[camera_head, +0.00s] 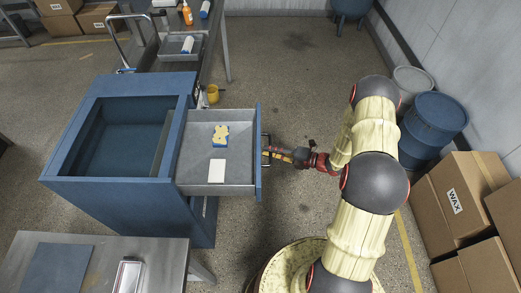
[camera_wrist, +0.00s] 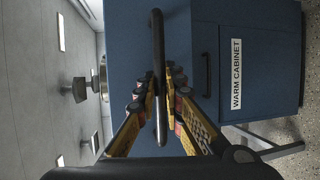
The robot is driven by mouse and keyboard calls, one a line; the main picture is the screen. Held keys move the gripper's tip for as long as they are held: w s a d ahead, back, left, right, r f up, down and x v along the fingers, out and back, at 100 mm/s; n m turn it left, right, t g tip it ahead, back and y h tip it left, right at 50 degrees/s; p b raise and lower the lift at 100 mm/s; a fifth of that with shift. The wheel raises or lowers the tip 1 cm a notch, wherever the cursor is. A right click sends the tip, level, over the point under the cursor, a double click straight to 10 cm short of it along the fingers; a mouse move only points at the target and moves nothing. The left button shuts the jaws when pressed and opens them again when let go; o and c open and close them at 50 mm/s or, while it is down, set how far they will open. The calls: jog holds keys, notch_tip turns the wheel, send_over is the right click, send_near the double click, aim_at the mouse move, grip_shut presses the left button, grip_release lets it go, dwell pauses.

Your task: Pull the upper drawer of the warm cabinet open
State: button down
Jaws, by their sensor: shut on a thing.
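The blue warm cabinet (camera_head: 110,190) stands at the left of the head view. Its upper drawer (camera_head: 190,165) is pulled out to the right and open, with its grey inside showing. A yellow-topped sponge-like block (camera_head: 221,133) and a white block (camera_head: 217,171) lie in the drawer. My gripper (camera_head: 269,153) is at the drawer's outer front face. In the wrist view my gripper (camera_wrist: 159,88) is shut on the dark drawer handle (camera_wrist: 157,38), with a finger on each side of it. The "WARM CABINET" label (camera_wrist: 236,73) shows on the front lower part beside another handle (camera_wrist: 206,75).
A metal table (camera_head: 150,262) stands in front of the cabinet, and a bench (camera_head: 212,55) with a tray (camera_head: 180,46) is behind it. Cardboard boxes (camera_head: 455,195) and blue drums (camera_head: 436,115) line the right.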

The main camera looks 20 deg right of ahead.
jog(key=shift+s+d+f, duration=0.1)
jog(key=shift+s+d, duration=0.1)
jog(key=shift+d, duration=0.1)
jog(key=c, duration=1.9)
grip_release()
jog(key=shift+w, duration=0.1)
jog(key=shift+d, duration=0.1)
jog(key=v, duration=1.2)
